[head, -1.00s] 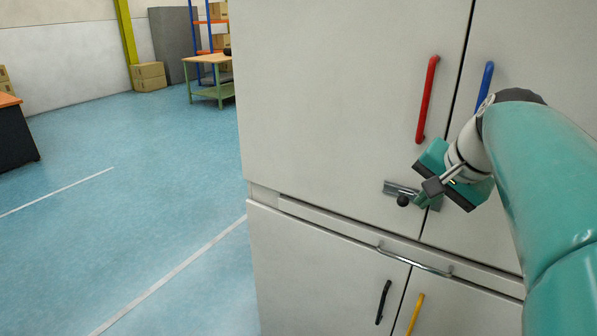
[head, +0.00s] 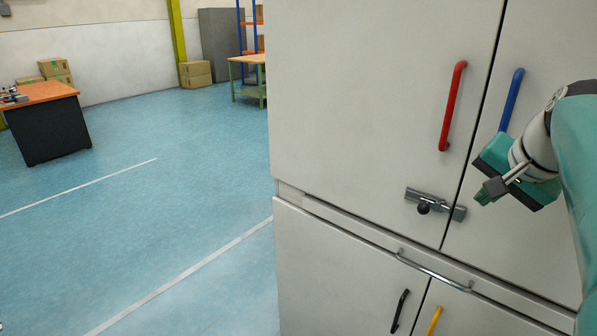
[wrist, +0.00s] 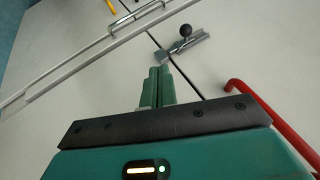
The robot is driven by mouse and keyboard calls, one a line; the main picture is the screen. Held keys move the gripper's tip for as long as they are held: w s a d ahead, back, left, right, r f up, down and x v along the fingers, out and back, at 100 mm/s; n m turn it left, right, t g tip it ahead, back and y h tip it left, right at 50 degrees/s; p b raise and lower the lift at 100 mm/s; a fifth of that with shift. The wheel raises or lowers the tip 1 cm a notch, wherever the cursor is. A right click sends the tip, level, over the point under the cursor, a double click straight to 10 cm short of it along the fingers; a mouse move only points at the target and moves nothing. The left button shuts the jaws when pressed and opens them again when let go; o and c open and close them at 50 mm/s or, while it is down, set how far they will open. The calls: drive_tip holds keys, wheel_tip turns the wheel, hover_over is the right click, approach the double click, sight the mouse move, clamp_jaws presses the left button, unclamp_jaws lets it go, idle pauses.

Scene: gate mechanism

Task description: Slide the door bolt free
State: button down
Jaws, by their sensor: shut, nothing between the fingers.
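The door bolt (head: 435,204) is a grey metal slide with a round black knob (head: 423,208), low on the upper cabinet doors. Its right end reaches across the gap between the left door (head: 370,90) and the right door (head: 545,60). My gripper (head: 485,196) is shut and empty, to the right of the bolt and apart from it in the head view. In the wrist view the shut fingers (wrist: 157,72) point toward the bolt (wrist: 182,47), with its knob (wrist: 185,31) standing up beyond the fingertips.
A red handle (head: 453,105) and a blue handle (head: 511,100) stick out above the bolt. A silver bar handle (head: 433,271) runs below it, over a black handle (head: 399,311) and a yellow handle (head: 434,320). Open blue floor lies to the left.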

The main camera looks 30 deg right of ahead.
sight(420, 200)
drive_tip(key=w+f, duration=0.3)
drive_tip(key=w+d+f, duration=0.1)
drive_tip(key=w+f, duration=0.5)
drive_tip(key=shift+d, duration=0.15)
drive_tip(key=shift+w, duration=0.1)
drive_tip(key=w, duration=0.1)
drive_tip(key=w+a, duration=0.1)
drive_tip(key=w, duration=0.1)
drive_tip(key=shift+w+a, duration=0.25)
drive_tip(key=shift+w, duration=0.15)
idle(0.3)
